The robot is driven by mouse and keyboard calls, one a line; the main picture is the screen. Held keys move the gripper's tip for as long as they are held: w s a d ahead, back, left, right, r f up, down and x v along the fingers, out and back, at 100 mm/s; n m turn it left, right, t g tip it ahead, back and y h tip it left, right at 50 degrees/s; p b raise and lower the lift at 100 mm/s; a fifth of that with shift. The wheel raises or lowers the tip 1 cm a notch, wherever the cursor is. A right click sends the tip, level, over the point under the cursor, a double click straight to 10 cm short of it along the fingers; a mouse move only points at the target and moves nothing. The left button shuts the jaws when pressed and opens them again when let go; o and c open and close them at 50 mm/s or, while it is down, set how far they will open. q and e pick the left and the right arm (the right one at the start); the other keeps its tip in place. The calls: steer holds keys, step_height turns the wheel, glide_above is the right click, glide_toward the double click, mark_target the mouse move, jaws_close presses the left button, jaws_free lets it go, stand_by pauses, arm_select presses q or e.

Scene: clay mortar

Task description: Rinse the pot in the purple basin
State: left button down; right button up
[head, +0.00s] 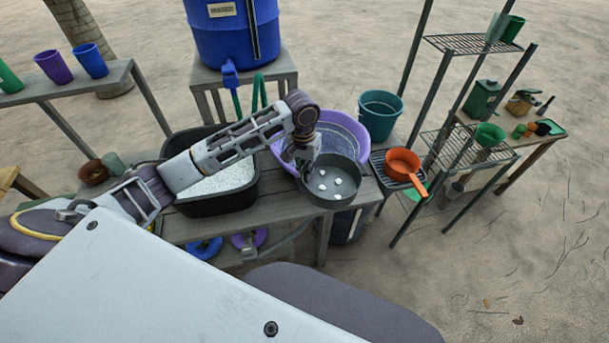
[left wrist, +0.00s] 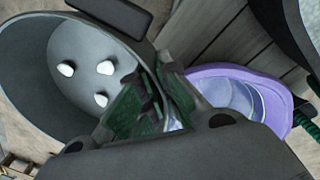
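The dark grey pot (head: 318,199) is at the right end of the wooden bench, in front of the purple basin (head: 282,157), overlapping its near rim. Several small white lumps lie inside the pot. My left gripper (head: 306,168) is at the pot's left rim. In the left wrist view its green-padded fingers (left wrist: 153,100) close on the wall of the pot (left wrist: 30,60), and the purple basin (left wrist: 215,72) shows to the right with clear water-like contents. Whether the pot touches the bench is hard to tell. My right gripper is in neither view.
A black tub (head: 190,208) with pale grey contents stands left of the basin. A blue barrel (head: 232,40) with a tap stands behind. A teal bucket (head: 380,122) and an orange pan (head: 402,162) are to the right, beside a wire shelf rack (head: 460,42).

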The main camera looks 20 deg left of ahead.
arm_select(q)
step_height(320, 180, up, 4)
steer(key=w+a+m+p, duration=0.1)
steer(key=w+a+p, duration=0.1)
steer(key=p, duration=0.3)
steer(key=shift+a+f+m+g+y, duration=0.2)
steer(key=shift+f+m, duration=0.6)
steer(key=shift+m, duration=2)
steer(key=shift+a+f+m+g+y, duration=0.2)
steer(key=shift+f+m, duration=0.55)
steer(key=shift+m, duration=2.05)
steer(key=shift+a+f+m+g, duration=0.2)
steer(key=shift+f+m, duration=0.6)
steer(key=shift+m, duration=2)
steer(key=shift+m, duration=0.7)
steer(key=shift+w, duration=0.1)
